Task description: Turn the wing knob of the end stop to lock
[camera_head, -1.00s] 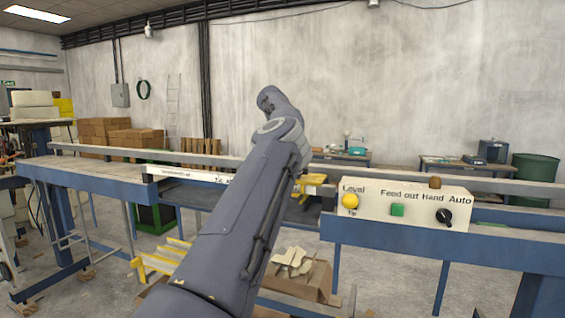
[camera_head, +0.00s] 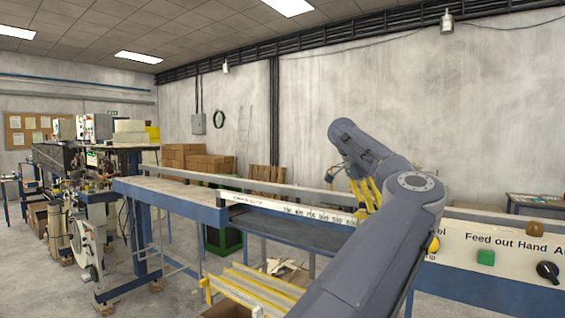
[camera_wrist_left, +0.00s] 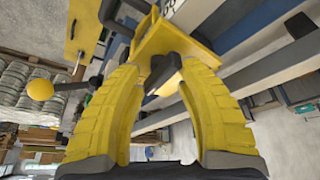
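My left gripper (camera_head: 366,194) hangs fingers-down over the rail beside the number scale in the head view. In the left wrist view its two ribbed yellow fingers (camera_wrist_left: 160,72) are spread apart. The yellow end stop (camera_wrist_left: 178,42) lies just beyond the fingertips. A dark wing knob (camera_wrist_left: 163,70) on it shows between the fingertips, with room on both sides; I see no clear contact. In the head view the end stop cannot be told apart from the yellow fingers. My right gripper is in neither view.
A white number scale (camera_head: 290,207) runs along the blue-framed bench (camera_head: 180,196). A control box (camera_head: 500,250) stands at the right. In the wrist view, a yellow ball (camera_wrist_left: 40,89) on a dark lever is left of the fingers. A yellow rack (camera_head: 262,288) stands below.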

